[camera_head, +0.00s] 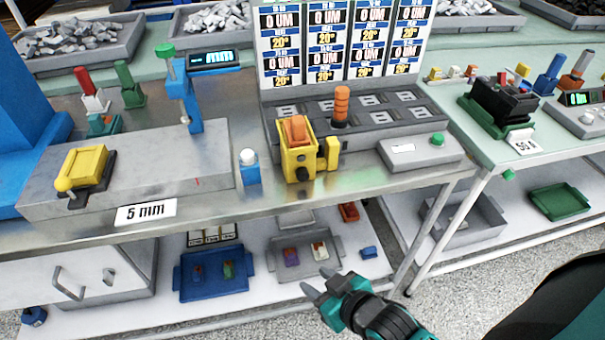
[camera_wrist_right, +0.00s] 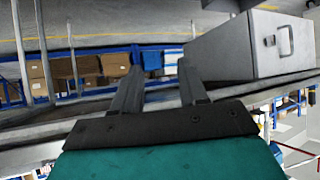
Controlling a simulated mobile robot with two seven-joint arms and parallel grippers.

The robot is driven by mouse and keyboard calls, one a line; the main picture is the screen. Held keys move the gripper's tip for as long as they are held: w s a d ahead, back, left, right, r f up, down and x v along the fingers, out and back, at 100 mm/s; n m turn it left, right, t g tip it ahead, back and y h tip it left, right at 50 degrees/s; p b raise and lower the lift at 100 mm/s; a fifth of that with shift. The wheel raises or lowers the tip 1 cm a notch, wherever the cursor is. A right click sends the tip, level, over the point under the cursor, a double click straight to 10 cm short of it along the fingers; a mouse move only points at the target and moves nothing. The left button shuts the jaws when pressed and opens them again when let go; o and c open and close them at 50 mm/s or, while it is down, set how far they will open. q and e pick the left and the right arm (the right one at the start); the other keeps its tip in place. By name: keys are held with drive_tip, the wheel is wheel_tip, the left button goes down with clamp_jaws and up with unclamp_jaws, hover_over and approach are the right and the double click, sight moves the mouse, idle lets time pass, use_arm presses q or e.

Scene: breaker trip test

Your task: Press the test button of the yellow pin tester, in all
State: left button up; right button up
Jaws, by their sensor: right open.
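A yellow device (camera_head: 299,160) with an orange top piece and a dark round knob low on its front stands at the front of the metal bench. A second yellow block (camera_head: 84,168) with a rounded yellow knob sits on a black base on the grey plate at left. I cannot tell for sure which is the pin tester, and no button is labelled as its test button. My right gripper (camera_head: 316,283) is open and empty, in front of the bench, lower in the picture than both devices. Its two fingers also show apart in the right wrist view (camera_wrist_right: 158,88). My left gripper is not in view.
An orange stacked post (camera_head: 341,104) rises behind. A blue tray (camera_head: 212,276) lies on the lower shelf.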

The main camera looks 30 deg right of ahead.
clamp_jaws()
idle(0.9)
